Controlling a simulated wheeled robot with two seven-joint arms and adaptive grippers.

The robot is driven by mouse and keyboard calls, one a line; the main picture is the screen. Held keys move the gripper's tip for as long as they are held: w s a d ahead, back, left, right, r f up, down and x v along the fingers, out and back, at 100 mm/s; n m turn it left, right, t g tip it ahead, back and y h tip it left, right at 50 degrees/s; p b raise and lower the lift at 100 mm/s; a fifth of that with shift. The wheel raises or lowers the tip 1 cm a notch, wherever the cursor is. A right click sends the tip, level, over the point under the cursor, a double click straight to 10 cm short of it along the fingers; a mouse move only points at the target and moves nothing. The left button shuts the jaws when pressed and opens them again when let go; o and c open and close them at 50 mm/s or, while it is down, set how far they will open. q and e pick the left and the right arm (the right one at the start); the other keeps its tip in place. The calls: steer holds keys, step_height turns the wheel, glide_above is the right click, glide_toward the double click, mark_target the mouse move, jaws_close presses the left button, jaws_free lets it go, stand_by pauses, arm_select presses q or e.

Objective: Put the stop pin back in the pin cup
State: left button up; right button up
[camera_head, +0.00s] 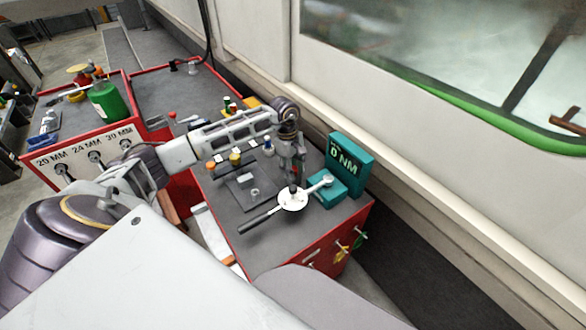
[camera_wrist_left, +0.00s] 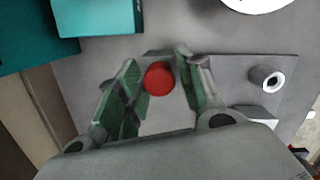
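The stop pin shows as a round red head (camera_wrist_left: 158,78) between the green-padded fingers of my left gripper (camera_wrist_left: 157,70) in the left wrist view. The fingers are closed in on it, and its lower part is hidden beneath the head. In the head view my left gripper (camera_head: 295,183) points down over the bench top, its tips overlapping the white disc in the picture. The pin cup is a small pale ring (camera_head: 255,193) on a dark plate (camera_head: 238,200), left of my gripper. It also shows at the right in the wrist view (camera_wrist_left: 267,79), apart from the fingers. My right gripper is out of view.
A teal unit (camera_head: 350,162) reading 0 NM stands close at the right of my left gripper. A white disc (camera_head: 291,200) with a black handle (camera_head: 258,221) lies in front. Small coloured items and a green canister (camera_head: 108,101) stand farther left.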

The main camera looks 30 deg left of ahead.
arm_select(q)
steer(key=shift+o, duration=0.6)
steer(key=shift+f, duration=0.1)
steer(key=shift+r, duration=0.2)
steer(key=shift+w+a+r, duration=0.1)
steer(key=shift+a+r, duration=0.1)
steer(key=shift+r, duration=1.05)
steer(key=shift+s+a+r, duration=0.1)
steer(key=shift+a+r, duration=0.1)
steer(key=shift+r, duration=1.05)
steer(key=shift+w+a+r, duration=0.1)
steer(key=shift+a+r, duration=0.1)
steer(key=shift+r, duration=1.05)
steer(key=shift+r, duration=0.15)
